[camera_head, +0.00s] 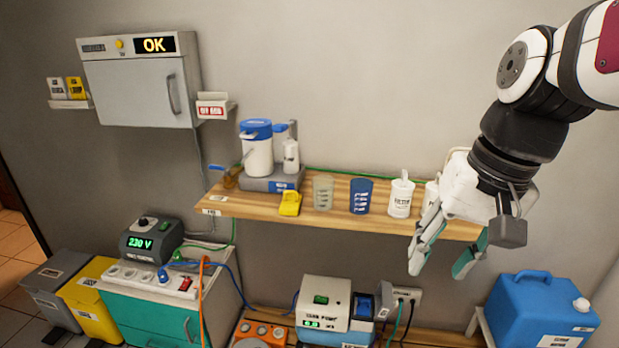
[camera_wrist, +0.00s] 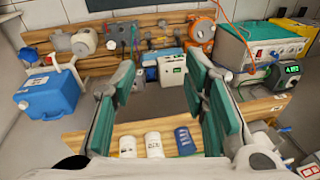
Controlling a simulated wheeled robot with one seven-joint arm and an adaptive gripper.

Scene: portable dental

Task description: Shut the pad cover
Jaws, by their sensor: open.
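No part in view is clearly readable as the pad cover. A small white box with a red label (camera_head: 212,107) sits on a ledge at the right side of the wall cabinet, and its top flap looks raised; I cannot tell whether this is the pad box. My gripper (camera_head: 441,262) is open and empty, pointing down in front of the right end of the wooden shelf (camera_head: 335,212), far to the right of that box. In the wrist view my open gripper (camera_wrist: 167,105) shows its two green-padded fingers wide apart with nothing between them.
The shelf holds a white canister with a blue lid (camera_head: 257,150), a blue cup (camera_head: 360,196) and a white bottle (camera_head: 401,195). A blue tank (camera_head: 541,310) stands low right. Cables hang by the green cabinet (camera_head: 160,318). The wall above the shelf is clear.

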